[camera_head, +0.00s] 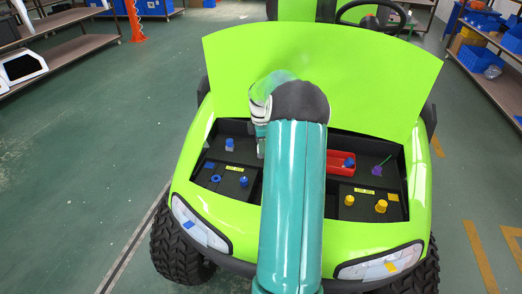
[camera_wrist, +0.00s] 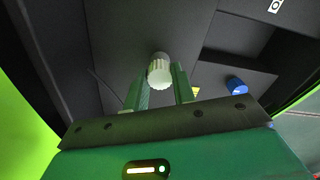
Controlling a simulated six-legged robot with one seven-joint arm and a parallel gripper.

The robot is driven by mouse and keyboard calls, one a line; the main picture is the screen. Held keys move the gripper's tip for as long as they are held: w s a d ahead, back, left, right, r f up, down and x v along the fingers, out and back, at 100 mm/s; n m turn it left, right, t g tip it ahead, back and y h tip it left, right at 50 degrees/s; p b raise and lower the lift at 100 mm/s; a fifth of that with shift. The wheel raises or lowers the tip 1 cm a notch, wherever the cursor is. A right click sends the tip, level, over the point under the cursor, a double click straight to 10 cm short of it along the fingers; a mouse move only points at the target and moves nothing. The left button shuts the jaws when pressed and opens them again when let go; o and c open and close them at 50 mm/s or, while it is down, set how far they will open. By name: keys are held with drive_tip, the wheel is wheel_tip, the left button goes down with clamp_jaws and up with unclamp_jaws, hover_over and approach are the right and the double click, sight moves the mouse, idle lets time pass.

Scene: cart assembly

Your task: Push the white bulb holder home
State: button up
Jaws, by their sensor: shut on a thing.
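The white bulb holder (camera_wrist: 160,70) shows in the wrist view as a ribbed, pale cap with a grey part behind it. My gripper (camera_wrist: 163,82) has its two green fingers on either side of the holder and is shut on it. The holder is against or close to a dark panel; I cannot tell how deep it sits. In the head view my teal arm hides the holder and most of my gripper, over the dark front compartment (camera_head: 338,187) of the green cart.
Blue parts (camera_head: 215,178) lie in the compartment's left side. A red tray (camera_head: 340,170), a purple part (camera_head: 377,170) and yellow parts (camera_head: 380,206) are on the right. A blue cap (camera_wrist: 236,85) shows near my fingers. The raised green hood (camera_head: 380,80) stands behind.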

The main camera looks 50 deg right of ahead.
drive_tip(key=shift+r, duration=0.1)
drive_tip(key=shift+r, duration=2.2)
